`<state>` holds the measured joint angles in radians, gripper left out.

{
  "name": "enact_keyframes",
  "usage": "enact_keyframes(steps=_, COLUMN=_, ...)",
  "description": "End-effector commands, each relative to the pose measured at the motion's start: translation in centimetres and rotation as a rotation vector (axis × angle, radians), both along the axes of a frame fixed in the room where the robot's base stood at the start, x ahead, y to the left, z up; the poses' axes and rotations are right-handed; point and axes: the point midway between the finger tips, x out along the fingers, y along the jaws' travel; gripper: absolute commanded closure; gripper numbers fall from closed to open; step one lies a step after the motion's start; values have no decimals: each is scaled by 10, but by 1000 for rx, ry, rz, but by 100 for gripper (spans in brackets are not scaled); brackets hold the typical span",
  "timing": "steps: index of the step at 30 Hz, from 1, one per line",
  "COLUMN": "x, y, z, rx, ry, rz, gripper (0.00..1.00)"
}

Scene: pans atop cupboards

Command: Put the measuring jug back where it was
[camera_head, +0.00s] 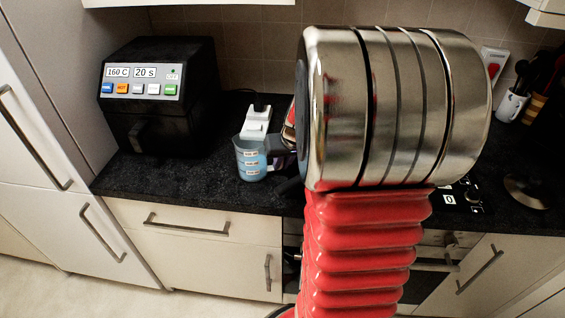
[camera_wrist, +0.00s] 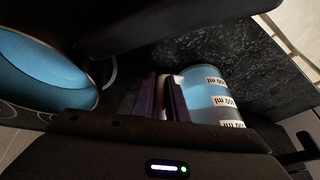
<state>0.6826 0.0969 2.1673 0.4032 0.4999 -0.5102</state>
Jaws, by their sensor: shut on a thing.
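The measuring jug (camera_head: 250,162) is clear with blue contents or a blue tint and white labels. It is upright on or just above the dark worktop, right of the black air fryer; I cannot tell whether it touches. My gripper (camera_head: 279,154) is at the jug's right side, mostly hidden behind my arm. In the wrist view the jug (camera_wrist: 208,92) is beside my gripper (camera_wrist: 162,100), whose purple fingers are shut around its pale handle.
The black air fryer (camera_head: 160,98) stands left of the jug. A white object (camera_head: 257,122) is just behind the jug. The dark worktop (camera_head: 185,185) is clear in front of the fryer. A blue round pan (camera_wrist: 40,70) lies left in the wrist view.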

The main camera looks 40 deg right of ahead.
Motion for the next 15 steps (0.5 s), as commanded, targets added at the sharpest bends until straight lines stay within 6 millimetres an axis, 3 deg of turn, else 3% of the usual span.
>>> enact_keyframes(steps=3, x=0, y=0, z=-1, rx=0, ry=-1, rz=0, gripper=100)
enact_keyframes(steps=4, x=0, y=0, z=-2, rx=0, ry=0, rz=0, gripper=86)
enact_keyframes(steps=11, x=0, y=0, z=-1, rx=0, ry=0, rz=1, gripper=70)
enact_keyframes(steps=15, x=0, y=0, z=-1, rx=0, ry=0, rz=1, gripper=68)
